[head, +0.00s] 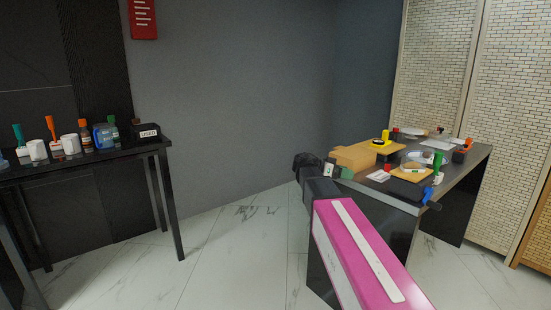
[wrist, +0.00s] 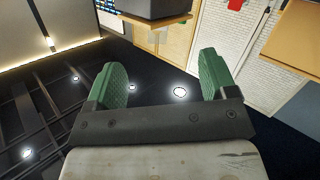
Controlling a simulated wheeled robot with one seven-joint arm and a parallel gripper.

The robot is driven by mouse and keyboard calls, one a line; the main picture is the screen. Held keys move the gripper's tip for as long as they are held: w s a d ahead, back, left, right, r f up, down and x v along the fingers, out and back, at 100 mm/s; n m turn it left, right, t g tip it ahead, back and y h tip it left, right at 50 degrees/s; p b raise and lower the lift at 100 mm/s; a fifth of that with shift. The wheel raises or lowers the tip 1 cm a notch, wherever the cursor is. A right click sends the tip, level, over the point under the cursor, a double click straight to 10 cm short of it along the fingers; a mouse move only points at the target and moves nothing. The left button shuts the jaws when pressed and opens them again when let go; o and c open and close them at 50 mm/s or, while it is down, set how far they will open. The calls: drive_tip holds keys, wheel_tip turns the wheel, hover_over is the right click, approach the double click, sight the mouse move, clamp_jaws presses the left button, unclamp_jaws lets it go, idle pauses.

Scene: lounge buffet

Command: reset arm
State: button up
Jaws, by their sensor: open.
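My gripper (wrist: 160,85) shows in the wrist view with its two green fingers spread wide apart and nothing between them. In the head view my arm, with a pink and white panel, reaches from the lower right toward the middle. Its dark end (head: 318,168) is just left of the buffet table's near corner, and the green fingers are small there. Whether the arm touches the table cannot be told from this angle.
The dark buffet table (head: 462,190) at the right carries a cardboard-coloured box (head: 354,157), a wooden board (head: 412,175), a blue item (head: 427,194) and several small things. A black table (head: 100,164) at the left holds mugs (head: 70,144), bottles and a "USED" box (head: 147,132). Marble floor between is clear.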

drive_tip(key=s+a+f+n+y, duration=0.1)
drive_tip(key=s+f+n+y, duration=0.3)
drive_tip(key=f, duration=0.4)
drive_tip(key=s+a+f+n+t+y, duration=0.1)
drive_tip(key=s+f+n+y, duration=0.25)
drive_tip(key=f, duration=0.55)
drive_tip(key=s+a+f+n+y, duration=0.1)
drive_tip(key=s+f+n+y, duration=0.2)
drive_tip(key=s+f+n, duration=0.35)
drive_tip(key=s+a+f+n+y, duration=0.2)
drive_tip(key=s+a+f+y, duration=0.2)
drive_tip(key=f, duration=0.4)
drive_tip(key=shift+s+a+f+y, duration=0.15)
drive_tip(key=shift+s+a+y, duration=0.15)
drive_tip(key=shift+a+y, duration=0.4)
